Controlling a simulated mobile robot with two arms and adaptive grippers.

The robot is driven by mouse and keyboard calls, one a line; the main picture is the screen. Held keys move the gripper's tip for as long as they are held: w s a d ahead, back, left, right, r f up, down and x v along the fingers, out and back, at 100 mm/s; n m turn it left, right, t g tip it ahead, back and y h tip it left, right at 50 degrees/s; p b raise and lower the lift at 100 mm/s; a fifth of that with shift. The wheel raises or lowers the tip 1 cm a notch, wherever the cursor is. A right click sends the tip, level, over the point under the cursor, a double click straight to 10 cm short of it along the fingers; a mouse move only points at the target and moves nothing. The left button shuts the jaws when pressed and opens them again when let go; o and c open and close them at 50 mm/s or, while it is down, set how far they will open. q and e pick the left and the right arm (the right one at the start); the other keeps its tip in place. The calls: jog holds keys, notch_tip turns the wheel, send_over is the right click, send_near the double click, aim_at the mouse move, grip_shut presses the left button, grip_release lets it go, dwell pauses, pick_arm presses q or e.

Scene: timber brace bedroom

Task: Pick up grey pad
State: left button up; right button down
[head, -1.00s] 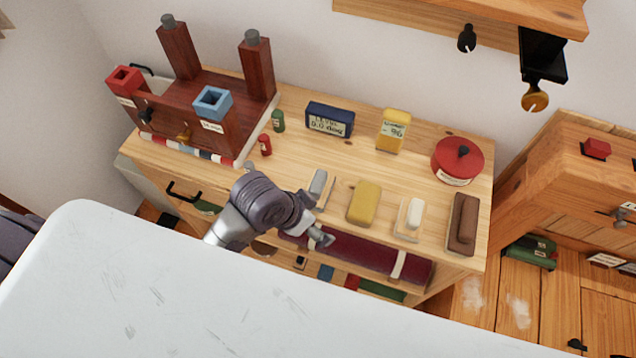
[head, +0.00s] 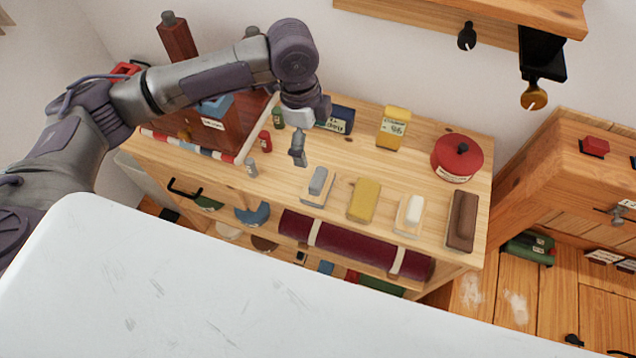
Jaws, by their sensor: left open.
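The grey pad (head: 317,182) is a small grey block lying on a pale base on the wooden dresser top, left of the yellow pad (head: 363,200). My left gripper (head: 299,152) hangs just above and behind the grey pad, to its upper left in the head view. It is open and empty, and its fingers look apart from the pad. The height of the gap is hard to tell. My right gripper is not in view.
A white block (head: 413,212) and a brown block (head: 462,222) lie to the right. A red round tin (head: 457,158), yellow box (head: 393,128) and dark blue box (head: 340,118) stand behind. A dark wooden rack (head: 215,141) stands left. A white surface (head: 200,290) fills the foreground.

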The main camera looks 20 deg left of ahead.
pick_arm(q)
send_over(318, 177)
jog(key=f, duration=0.8)
jog(key=shift+w+a+p, duration=0.15)
jog(key=shift+a+p, duration=0.2)
jog(key=shift+d+f, duration=0.1)
jog(key=shift+f, duration=0.4)
jog(key=f, duration=0.1)
jog(key=f+p, duration=0.1)
jog(key=f, duration=0.2)
jog(key=shift+d+f, duration=0.15)
jog(key=shift+d, duration=0.15)
jog(key=shift+c, duration=0.3)
jog(key=c, duration=1.2)
